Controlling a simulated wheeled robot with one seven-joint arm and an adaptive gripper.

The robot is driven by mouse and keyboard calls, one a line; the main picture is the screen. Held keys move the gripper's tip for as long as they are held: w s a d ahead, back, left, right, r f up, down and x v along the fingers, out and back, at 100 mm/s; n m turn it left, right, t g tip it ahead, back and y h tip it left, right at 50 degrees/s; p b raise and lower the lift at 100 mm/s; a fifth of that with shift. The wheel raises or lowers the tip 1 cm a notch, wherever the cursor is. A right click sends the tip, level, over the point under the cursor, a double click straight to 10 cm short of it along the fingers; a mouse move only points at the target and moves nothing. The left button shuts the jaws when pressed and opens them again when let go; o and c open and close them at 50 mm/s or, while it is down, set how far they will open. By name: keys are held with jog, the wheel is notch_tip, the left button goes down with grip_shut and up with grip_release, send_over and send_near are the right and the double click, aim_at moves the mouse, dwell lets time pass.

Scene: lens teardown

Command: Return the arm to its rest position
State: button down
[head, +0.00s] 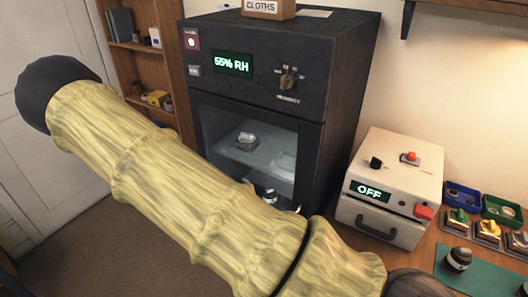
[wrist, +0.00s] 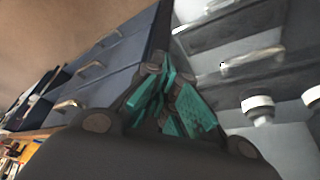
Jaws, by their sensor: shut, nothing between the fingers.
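My arm (head: 180,185), in a yellow cloth-like sleeve, crosses the head view from the upper left to the bottom right. Its far end runs out of the picture at the lower right, so the head view does not show my gripper. In the wrist view my gripper (wrist: 172,85) is shut, its dark fingers with teal pads drawn together. I see nothing held between them.
A black cabinet (head: 345,75) reading 55% RH stands behind my arm. A white box (head: 400,165) reading OFF sits on the wooden bench, beside small bins and a green mat (head: 490,272). The wrist view shows blue-grey drawers (wrist: 105,70) and pale round fittings (wrist: 257,106) near my gripper.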

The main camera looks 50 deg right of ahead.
jog(key=shift+s+a+r, duration=0.1)
jog(key=shift+a+r, duration=0.1)
jog(key=shift+r, duration=0.25)
jog(key=shift+a+r, duration=0.2)
jog(key=shift+r, duration=0.25)
jog(key=s+a+f+n+t+y+b, duration=0.1)
jog(key=s+a+f+n, duration=0.7)
jog(key=n, duration=0.4)
jog(key=s+a+f+n+t+y+b, duration=0.1)
jog(key=s+a+f+n+y, duration=0.1)
jog(key=s+a+f+n, duration=0.6)
jog(key=s+a+n, duration=0.1)
jog(key=a+n, duration=0.2)
jog(key=n, duration=0.1)
jog(key=shift+f+y, duration=0.3)
jog(key=shift+a, duration=0.1)
